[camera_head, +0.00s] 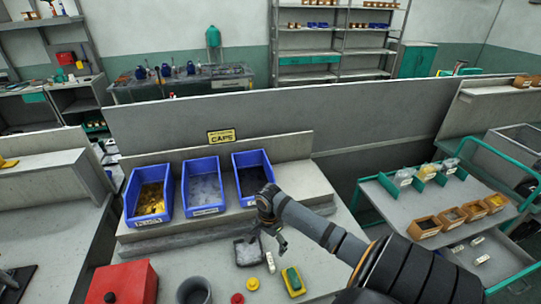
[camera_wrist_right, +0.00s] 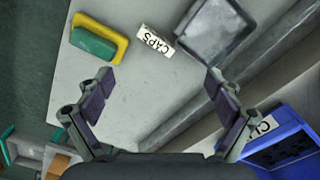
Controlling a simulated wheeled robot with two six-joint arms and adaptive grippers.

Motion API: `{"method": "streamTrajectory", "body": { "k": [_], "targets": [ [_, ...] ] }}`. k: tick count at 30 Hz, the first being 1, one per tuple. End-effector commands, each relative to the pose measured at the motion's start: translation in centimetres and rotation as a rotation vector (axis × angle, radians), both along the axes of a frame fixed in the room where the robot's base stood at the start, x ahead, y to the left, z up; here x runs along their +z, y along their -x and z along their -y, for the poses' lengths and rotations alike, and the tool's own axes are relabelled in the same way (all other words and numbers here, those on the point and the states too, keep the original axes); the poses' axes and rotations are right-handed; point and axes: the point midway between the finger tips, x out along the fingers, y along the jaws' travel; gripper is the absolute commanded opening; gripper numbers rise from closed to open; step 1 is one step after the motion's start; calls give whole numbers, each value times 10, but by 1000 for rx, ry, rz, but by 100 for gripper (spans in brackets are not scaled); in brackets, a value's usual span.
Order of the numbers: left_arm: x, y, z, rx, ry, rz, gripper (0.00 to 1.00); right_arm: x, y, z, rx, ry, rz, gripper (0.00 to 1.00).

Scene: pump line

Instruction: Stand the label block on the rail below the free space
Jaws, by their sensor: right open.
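A grey stepped ledge (camera_head: 180,240) runs below three blue bins. My left gripper is not in view.
The dark-rimmed tray (camera_head: 248,252) and a yellow-and-green block (camera_head: 293,281) flank the label block. A red box (camera_head: 122,284), a grey cup (camera_head: 193,291) and red and yellow knobs stand nearer. A parts cart (camera_head: 400,200) stands right.

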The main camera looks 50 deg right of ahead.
Motion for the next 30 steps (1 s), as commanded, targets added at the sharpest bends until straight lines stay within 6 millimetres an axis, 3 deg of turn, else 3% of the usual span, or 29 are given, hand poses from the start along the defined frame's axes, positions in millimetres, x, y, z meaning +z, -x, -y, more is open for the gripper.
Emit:
{"method": "streamTrajectory", "body": {
  "k": [3,9,14,22,30],
  "targets": [
    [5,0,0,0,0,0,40,-1,0,-1,-323,-1,-1,92],
    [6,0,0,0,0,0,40,-3,0,-1,-577,1,-3,92],
    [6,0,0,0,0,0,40,-9,0,-2,-594,-2,-4,92],
    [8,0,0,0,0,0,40,-51,1,-1,-592,-1,-4,92],
    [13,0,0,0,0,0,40,-66,3,-1,-591,0,-6,92]
  ]
}}
